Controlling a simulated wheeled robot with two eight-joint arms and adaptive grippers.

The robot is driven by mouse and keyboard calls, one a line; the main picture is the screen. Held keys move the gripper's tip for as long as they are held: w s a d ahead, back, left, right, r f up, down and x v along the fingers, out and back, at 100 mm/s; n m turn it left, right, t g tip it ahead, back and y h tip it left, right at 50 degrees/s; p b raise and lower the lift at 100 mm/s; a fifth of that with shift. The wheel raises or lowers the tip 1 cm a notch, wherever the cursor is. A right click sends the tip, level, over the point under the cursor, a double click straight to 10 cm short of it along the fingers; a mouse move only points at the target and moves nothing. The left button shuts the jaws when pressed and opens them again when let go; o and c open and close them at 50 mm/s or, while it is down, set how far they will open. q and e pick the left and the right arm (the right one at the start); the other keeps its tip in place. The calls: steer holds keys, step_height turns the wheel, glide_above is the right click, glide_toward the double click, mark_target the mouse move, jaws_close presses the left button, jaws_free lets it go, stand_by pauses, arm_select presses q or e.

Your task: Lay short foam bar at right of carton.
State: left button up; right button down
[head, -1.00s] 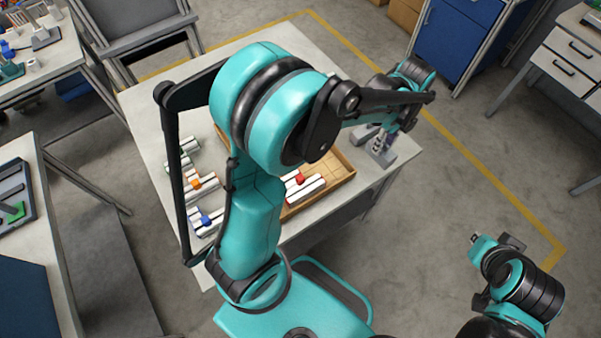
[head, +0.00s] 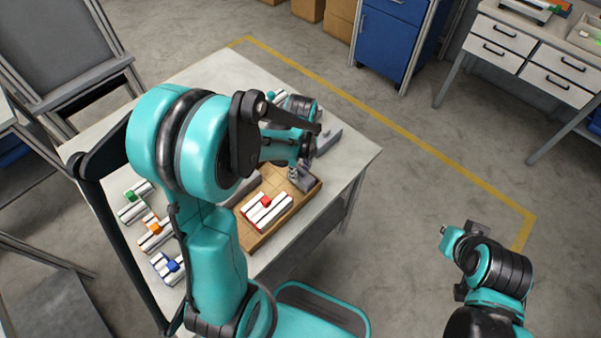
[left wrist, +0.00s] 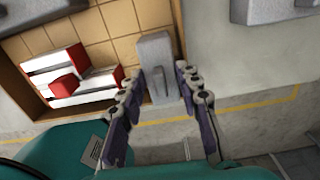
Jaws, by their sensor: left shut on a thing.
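The carton (head: 262,238) is a shallow brown tray with a gridded floor on the table; its right wall (left wrist: 180,22) also shows in the left wrist view. My left gripper (head: 301,168) is at the carton's right end. In the left wrist view its two fingers (left wrist: 163,92) are shut on a short grey foam bar (left wrist: 155,55), which shows small in the head view (head: 302,181). The bar is upright in that picture, just inside the right wall. I cannot tell whether it touches the floor. My right gripper is not in view; only part of that arm shows.
White rolls with a red cube (head: 266,201) lie in the carton. A longer grey bar (left wrist: 38,12) lies along its far left side. Another grey piece (head: 328,141) lies on the table beyond the carton. Green, orange and blue sets (head: 155,228) stand left of the carton.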

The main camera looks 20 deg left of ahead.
arm_select(q)
steer(key=shift+f, duration=0.6)
steer(key=shift+f, duration=0.1)
steer(key=o, duration=1)
steer(key=shift+c, duration=0.2)
